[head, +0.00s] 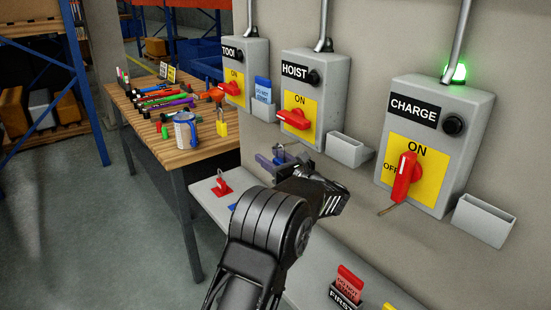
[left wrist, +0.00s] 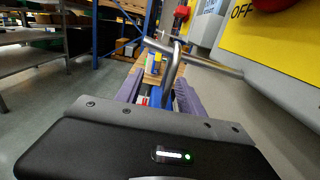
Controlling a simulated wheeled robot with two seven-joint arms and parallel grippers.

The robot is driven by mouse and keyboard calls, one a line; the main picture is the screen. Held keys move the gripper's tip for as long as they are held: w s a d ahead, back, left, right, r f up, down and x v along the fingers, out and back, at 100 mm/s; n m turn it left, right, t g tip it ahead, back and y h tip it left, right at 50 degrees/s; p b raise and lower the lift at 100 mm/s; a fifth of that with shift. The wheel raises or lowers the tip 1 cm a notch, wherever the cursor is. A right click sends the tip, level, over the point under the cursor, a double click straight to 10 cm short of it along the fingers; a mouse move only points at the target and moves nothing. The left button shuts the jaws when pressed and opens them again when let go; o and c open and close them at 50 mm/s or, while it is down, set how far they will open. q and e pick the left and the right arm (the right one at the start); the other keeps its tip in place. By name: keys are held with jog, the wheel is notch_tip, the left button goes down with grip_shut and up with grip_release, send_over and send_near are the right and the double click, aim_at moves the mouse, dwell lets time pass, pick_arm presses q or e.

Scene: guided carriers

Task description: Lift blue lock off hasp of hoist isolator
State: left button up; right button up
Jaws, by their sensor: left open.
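The blue lock (left wrist: 156,97) shows as a blue patch between the fingers, mostly hidden by the gripper body. I cannot tell whether the fingers touch it. My right gripper is out of view.
A grey holder (head: 348,151) is right of the hoist box. A red lock (head: 222,186) lies on the ledge (head: 302,262). A wooden bench (head: 180,152) carries pens and a mug.

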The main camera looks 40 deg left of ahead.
pick_arm(q)
jog(key=shift+c, duration=0.5)
grip_shut()
